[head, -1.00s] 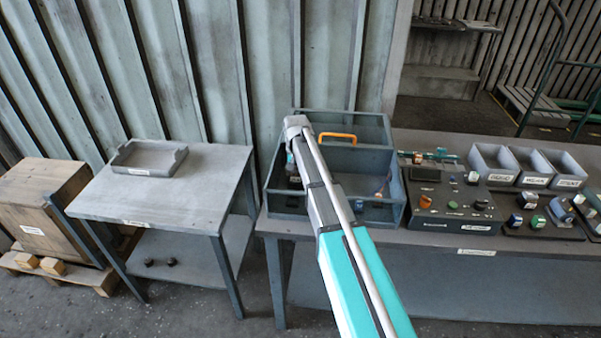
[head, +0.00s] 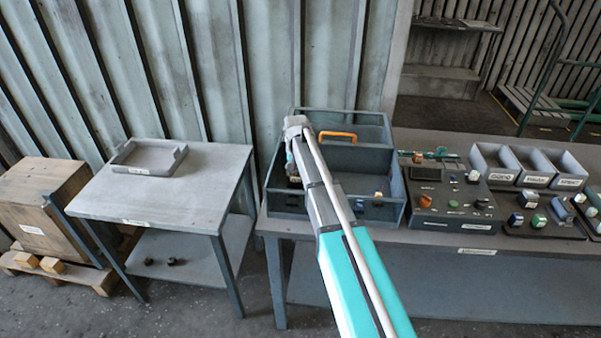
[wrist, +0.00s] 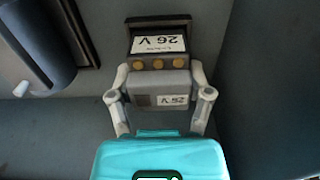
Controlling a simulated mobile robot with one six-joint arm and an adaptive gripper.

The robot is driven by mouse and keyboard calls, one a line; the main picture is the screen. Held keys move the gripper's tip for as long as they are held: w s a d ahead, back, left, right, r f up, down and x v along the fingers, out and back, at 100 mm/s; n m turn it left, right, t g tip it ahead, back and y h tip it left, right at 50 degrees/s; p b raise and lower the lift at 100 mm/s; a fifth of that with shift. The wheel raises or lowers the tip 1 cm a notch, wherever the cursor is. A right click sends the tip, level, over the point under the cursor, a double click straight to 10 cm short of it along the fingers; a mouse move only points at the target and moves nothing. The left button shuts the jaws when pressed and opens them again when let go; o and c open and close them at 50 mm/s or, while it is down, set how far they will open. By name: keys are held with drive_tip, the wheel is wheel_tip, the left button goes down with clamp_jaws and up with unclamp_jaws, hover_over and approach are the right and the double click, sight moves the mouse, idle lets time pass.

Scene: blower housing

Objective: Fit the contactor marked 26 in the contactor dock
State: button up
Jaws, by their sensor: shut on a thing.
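In the wrist view my gripper (wrist: 160,98) is shut on a grey contactor (wrist: 150,86), with one finger on each side. Its small white label reads 26 V, upside down in this view. Just beyond it are several round brass-coloured terminals and a dark-framed plate (wrist: 160,44) with a larger 26 V label; I cannot tell whether this plate belongs to the contactor. In the head view my gripper (head: 293,168) is in the left part of the grey bin (head: 285,203), mostly hidden by my arm. I cannot make out the contactor dock for certain.
A dark cylindrical part (wrist: 36,50) lies at the upper left of the wrist view. The bin's walls and orange handle (head: 337,135) are close to my arm. A control panel (head: 450,215) and labelled trays (head: 492,165) stand to the right. The left table holds a shallow tray (head: 150,157).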

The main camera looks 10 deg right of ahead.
drive_tip(key=shift+f+b, duration=0.6)
drive_tip(key=shift+f, duration=0.1)
drive_tip(key=o, duration=1.1)
drive_tip(key=shift+c, duration=0.2)
drive_tip(key=shift+r, duration=0.15)
